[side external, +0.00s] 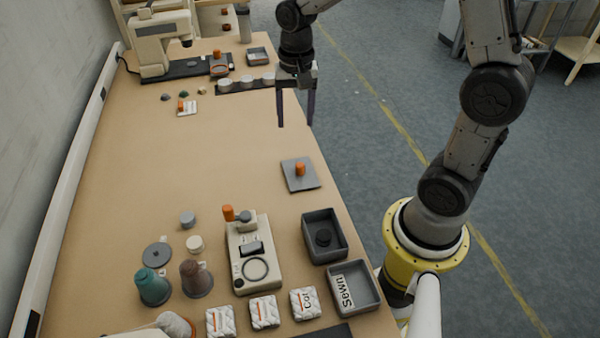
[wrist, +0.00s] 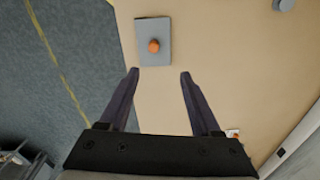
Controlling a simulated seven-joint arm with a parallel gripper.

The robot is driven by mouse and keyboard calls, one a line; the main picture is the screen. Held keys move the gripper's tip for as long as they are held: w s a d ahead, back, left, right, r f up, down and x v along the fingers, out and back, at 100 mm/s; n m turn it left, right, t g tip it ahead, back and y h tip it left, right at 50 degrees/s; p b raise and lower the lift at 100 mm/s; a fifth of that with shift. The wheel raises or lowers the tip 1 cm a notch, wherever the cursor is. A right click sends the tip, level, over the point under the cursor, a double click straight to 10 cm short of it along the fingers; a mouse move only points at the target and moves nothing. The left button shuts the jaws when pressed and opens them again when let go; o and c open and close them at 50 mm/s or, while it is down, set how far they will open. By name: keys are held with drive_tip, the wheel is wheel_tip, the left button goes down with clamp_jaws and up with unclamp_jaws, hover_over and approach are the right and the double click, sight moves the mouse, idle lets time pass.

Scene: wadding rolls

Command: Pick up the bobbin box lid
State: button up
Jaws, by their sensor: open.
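The lid is a flat grey square plate (side external: 300,178) with an orange knob on top, lying on the table near its right edge in the side view. I take it to be the bobbin box lid. In the wrist view the lid (wrist: 151,30) lies beyond my fingertips, toward the top. My gripper (side external: 295,124) is open and empty, above the table and farther back than the lid. In the wrist view my gripper's two fingers (wrist: 159,73) are spread apart with bare table between them.
Two grey bins (side external: 312,247) (side external: 341,304) and a cream device (side external: 240,275) stand in front of the lid. Thread cones (side external: 153,290) are at the front left. A sewing machine (side external: 160,45) and a dark strip of white rolls (side external: 227,88) are behind. The table's middle is clear.

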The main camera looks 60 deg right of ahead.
wheel_tip(320, 180, down, 2)
hover_over(300, 164)
drive_tip(key=f, duration=0.8)
drive_tip(key=shift+a, duration=0.3)
drive_tip(key=shift+d+f, duration=0.15)
drive_tip(key=shift+f, duration=1.15)
drive_tip(key=shift+d+f, duration=0.1)
drive_tip(key=shift+f, duration=1.15)
clamp_jaws()
